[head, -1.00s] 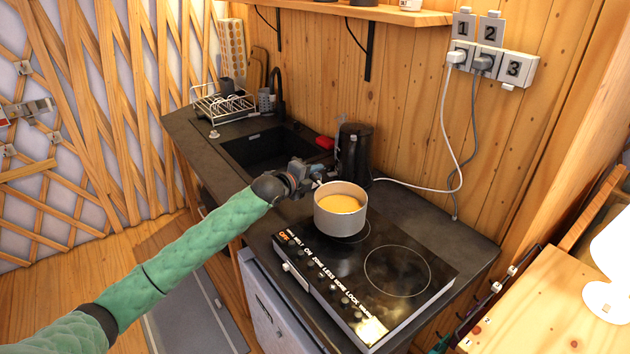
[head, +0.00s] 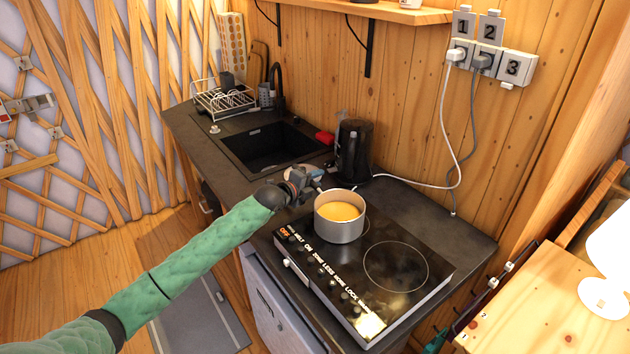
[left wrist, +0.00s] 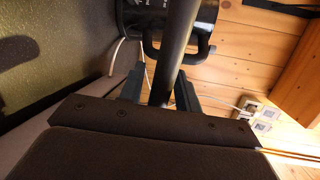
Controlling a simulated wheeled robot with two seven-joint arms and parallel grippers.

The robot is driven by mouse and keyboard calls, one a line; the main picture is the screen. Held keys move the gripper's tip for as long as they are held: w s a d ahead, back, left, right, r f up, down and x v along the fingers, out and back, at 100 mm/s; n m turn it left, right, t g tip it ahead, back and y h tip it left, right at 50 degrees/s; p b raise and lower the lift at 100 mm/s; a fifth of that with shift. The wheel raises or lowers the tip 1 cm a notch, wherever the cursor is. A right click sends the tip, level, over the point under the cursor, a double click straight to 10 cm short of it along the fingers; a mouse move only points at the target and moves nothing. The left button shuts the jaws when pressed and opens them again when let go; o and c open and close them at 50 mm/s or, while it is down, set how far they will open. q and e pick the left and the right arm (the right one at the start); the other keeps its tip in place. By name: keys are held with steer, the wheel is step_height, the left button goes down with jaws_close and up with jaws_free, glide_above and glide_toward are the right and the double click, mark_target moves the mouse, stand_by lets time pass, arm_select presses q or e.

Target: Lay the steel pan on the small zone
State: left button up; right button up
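The steel pan (head: 340,229), with yellow-orange contents, is upright over the rear-left ring of the black hob (head: 318,262). That ring is the smaller one and is mostly hidden by the pan. The pan looks to be at or very near the glass; I cannot tell whether it touches. My left gripper (head: 312,184) is at the pan's handle, on the far left side of the pan. In the left wrist view the dark handle (left wrist: 180,50) passes between its two fingers (left wrist: 160,90), which look shut on it. My right gripper is out of view.
A black kettle (head: 353,150) stands close behind the gripper and pan. The larger ring (head: 396,267) at the right is empty. A sink (head: 268,148) and a dish rack (head: 223,103) lie to the left. A white cable (head: 415,184) crosses behind.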

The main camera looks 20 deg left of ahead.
arm_select(q)
steer(key=shift+o, duration=0.4)
steer(key=shift+r, duration=0.2)
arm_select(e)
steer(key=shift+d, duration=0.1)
arm_select(q)
steer(key=shift+s+a+f, duration=0.1)
steer(key=shift+s+a, duration=0.1)
steer(key=shift+s, duration=0.15)
steer(key=shift+b+v, duration=0.65)
steer(key=shift+v, duration=0.3)
steer(key=b+v, duration=0.3)
steer(key=v, duration=0.6)
steer(key=shift+s, duration=0.15)
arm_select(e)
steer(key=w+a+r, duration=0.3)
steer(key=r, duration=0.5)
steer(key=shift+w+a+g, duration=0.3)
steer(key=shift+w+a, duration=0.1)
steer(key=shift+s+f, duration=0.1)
